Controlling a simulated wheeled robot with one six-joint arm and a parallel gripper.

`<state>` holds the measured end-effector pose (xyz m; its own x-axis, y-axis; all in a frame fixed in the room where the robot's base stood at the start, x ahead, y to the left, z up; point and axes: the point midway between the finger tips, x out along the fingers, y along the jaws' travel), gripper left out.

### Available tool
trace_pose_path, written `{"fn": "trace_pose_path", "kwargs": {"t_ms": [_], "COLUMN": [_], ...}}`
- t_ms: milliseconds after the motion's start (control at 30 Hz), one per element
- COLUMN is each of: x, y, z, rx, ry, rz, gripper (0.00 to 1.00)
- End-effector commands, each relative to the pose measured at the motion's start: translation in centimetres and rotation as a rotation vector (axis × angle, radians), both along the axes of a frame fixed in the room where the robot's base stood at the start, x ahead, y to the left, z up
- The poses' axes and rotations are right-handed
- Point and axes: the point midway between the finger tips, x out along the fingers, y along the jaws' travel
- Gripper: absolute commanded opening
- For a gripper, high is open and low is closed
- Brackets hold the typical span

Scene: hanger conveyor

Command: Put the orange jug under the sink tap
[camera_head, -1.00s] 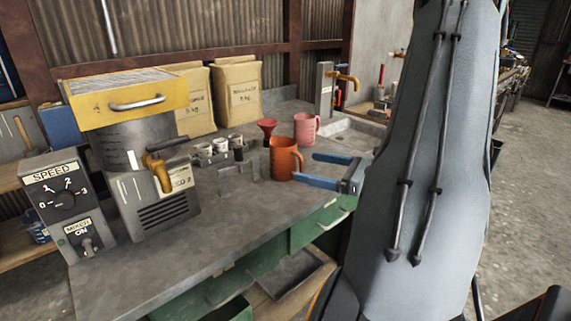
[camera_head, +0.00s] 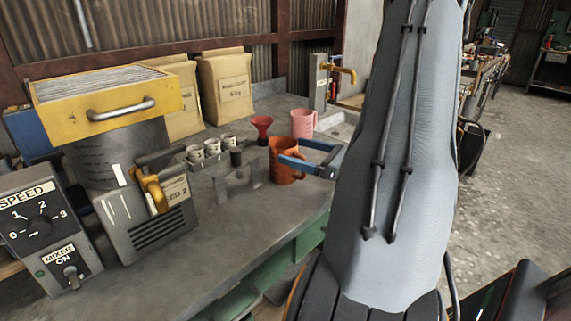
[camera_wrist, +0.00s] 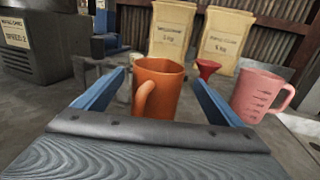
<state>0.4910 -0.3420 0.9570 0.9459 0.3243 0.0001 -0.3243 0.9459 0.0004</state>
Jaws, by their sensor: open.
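The orange jug (camera_head: 284,160) stands upright on the grey workbench, and it also shows in the wrist view (camera_wrist: 160,86) with its handle turned toward me. My gripper (camera_head: 306,153) is open with blue fingers. In the wrist view the fingers (camera_wrist: 155,92) lie to the left and right of the jug, with a gap on each side. The yellow sink tap (camera_head: 341,72) is on a grey post at the back right. The sink (camera_head: 340,124) is partly hidden behind my arm.
A pink jug (camera_head: 303,123) stands just behind the orange one, to the right in the wrist view. A yellow-topped mixer (camera_head: 110,120) fills the left. The front bench is clear.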

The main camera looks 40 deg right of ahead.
Motion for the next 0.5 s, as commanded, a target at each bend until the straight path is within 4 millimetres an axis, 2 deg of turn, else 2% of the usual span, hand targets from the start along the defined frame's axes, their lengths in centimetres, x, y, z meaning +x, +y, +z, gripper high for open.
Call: {"fn": "trace_pose_path", "kwargs": {"t_ms": [300, 500], "x": [4.0, 4.8], "y": [1.8, 2.0], "z": [-0.2, -0.3], "rx": [0.0, -0.001], "ry": [0.0, 0.0], "rz": [0.005, 0.004], "gripper": [0.9, 0.9]}}
